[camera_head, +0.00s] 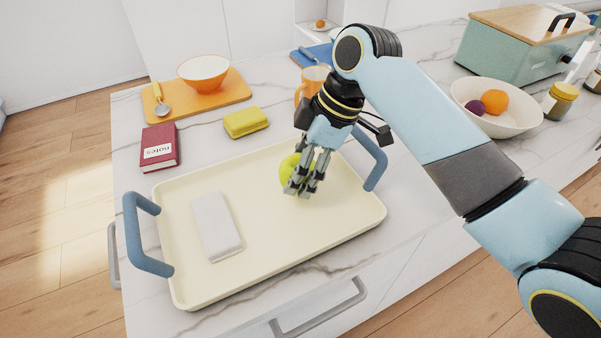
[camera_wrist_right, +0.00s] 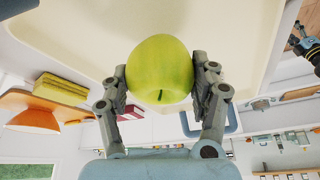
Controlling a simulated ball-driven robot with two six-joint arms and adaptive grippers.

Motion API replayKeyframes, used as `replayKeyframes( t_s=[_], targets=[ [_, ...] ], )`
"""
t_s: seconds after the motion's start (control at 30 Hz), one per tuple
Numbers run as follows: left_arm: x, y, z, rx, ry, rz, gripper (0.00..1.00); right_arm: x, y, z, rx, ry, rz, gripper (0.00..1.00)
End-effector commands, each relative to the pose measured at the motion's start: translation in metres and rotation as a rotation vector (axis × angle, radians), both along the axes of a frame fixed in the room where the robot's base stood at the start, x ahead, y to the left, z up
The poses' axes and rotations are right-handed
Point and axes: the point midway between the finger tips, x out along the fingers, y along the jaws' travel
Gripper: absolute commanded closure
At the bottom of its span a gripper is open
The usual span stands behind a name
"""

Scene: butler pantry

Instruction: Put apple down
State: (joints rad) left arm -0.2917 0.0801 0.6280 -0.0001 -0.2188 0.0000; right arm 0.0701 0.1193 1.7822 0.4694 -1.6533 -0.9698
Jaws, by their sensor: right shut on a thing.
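A green apple (camera_head: 287,168) is between the fingers of my right gripper (camera_head: 304,184), over the right half of a cream tray (camera_head: 262,250) with blue handles. In the right wrist view the apple (camera_wrist_right: 160,68) sits between both finger pads of my right gripper (camera_wrist_right: 160,82), which touch its sides. The fingers hide part of the apple in the head view. I cannot tell whether the apple touches the tray floor. My left gripper is not in view.
A white flat block (camera_head: 216,226) lies on the tray's left half. Behind the tray are a red notebook (camera_head: 160,147), a yellow block (camera_head: 246,122), an orange board (camera_head: 232,91) with a bowl (camera_head: 203,73), and an orange mug (camera_head: 313,80). A fruit bowl (camera_head: 515,122) stands at right.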

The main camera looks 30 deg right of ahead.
Motion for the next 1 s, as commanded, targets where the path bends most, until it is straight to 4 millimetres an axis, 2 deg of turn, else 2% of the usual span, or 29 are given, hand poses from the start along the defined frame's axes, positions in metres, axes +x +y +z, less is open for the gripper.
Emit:
replayKeyframes(
  t_s=[0.1,0.17,0.5,0.53,0.7,1.0],
  targets=[
    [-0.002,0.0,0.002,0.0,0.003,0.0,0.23,-0.001,0.0,-0.018,0.002,0.003,0.0,0.76],
    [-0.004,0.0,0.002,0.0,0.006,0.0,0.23,0.0,0.0,-0.022,0.001,0.0,0.0,0.76],
    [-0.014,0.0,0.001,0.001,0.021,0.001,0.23,0.0,0.0,-0.026,0.001,0.0,0.0,0.76],
    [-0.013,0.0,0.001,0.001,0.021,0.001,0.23,-0.001,0.0,-0.026,0.0,0.001,0.0,0.37],
    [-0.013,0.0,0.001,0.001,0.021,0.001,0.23,0.0,0.0,-0.026,0.0,0.001,0.0,0.15],
    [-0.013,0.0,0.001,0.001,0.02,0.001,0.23,0.0,0.0,-0.024,0.001,-0.001,0.001,0.15]
  ],
)
